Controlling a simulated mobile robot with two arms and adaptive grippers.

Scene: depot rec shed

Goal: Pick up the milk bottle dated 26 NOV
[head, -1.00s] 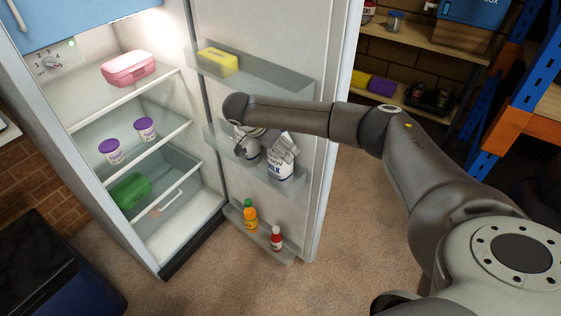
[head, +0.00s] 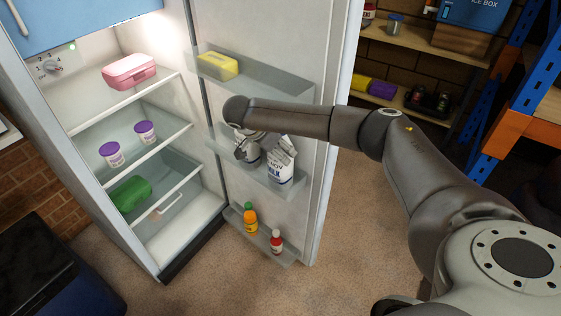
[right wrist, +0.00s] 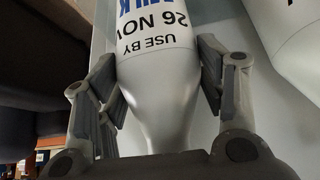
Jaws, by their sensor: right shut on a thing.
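The milk bottle dated 26 NOV (right wrist: 160,85) fills the middle of the right wrist view, its "USE BY 26 NOV" print upside down there. My right gripper (right wrist: 160,95) has a finger on each side of the bottle's tapering part and is shut on it. In the head view this bottle (head: 252,156) is at the fridge door's middle shelf, partly hidden by my right gripper (head: 248,147). A second white milk container (head: 281,171) stands just right of it on the same shelf; its date is not fully readable. My left gripper is not in view.
The open fridge door's middle shelf (head: 295,192) has a clear front lip. A yellow box (head: 217,65) sits on the shelf above. An orange bottle (head: 250,219) and a red bottle (head: 276,242) stand below. The floor right of the door is clear.

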